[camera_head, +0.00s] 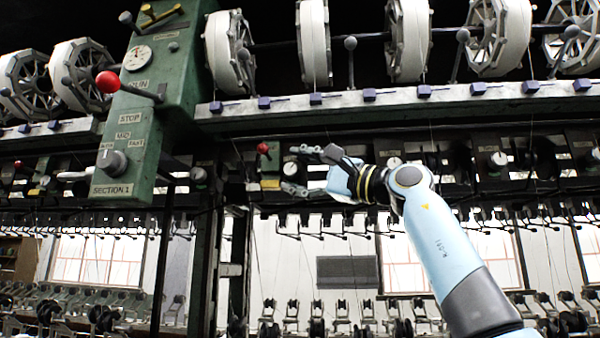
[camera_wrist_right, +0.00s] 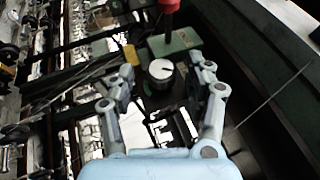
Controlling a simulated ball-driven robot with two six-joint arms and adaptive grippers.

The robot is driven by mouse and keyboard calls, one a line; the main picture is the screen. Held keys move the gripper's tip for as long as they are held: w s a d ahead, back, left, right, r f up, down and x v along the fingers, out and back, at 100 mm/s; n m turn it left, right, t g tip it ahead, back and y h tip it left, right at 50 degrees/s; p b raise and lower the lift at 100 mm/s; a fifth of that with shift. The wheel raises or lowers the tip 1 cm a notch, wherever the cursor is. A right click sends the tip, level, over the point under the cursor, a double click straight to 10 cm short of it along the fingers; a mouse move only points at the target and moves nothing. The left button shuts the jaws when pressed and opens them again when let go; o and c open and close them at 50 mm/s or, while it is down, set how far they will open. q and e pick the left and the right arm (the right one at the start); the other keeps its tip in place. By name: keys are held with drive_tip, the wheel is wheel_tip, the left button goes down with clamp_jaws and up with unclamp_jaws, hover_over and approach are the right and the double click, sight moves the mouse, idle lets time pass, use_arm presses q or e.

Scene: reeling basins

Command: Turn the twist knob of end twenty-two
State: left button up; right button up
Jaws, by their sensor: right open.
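My right gripper (camera_head: 289,169) reaches in from the right with its two fingers spread, one above the other, pointing left at the machine's row of small controls. In the right wrist view, a round dark knob with a white face (camera_wrist_right: 161,69) sits between the open fingers (camera_wrist_right: 163,72), with a gap on both sides. The fingers do not appear to touch it. No end number is readable, so I cannot tell that this is end twenty-two. My left gripper is not in view.
Beside the knob is a green block (camera_wrist_right: 178,42) with a red-handled lever (camera_wrist_right: 169,8); the red knob (camera_head: 263,148) also shows in the head view. A green control box (camera_head: 130,130) marked Section 1 stands at left. White reels (camera_head: 408,38) line the top.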

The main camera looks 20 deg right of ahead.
drive_tip(key=shift+s+d, duration=0.1)
drive_tip(key=v, duration=1.1)
drive_tip(key=shift+s+d+f, duration=0.15)
drive_tip(key=shift+s+f, duration=0.05)
drive_tip(key=shift+s, duration=0.1)
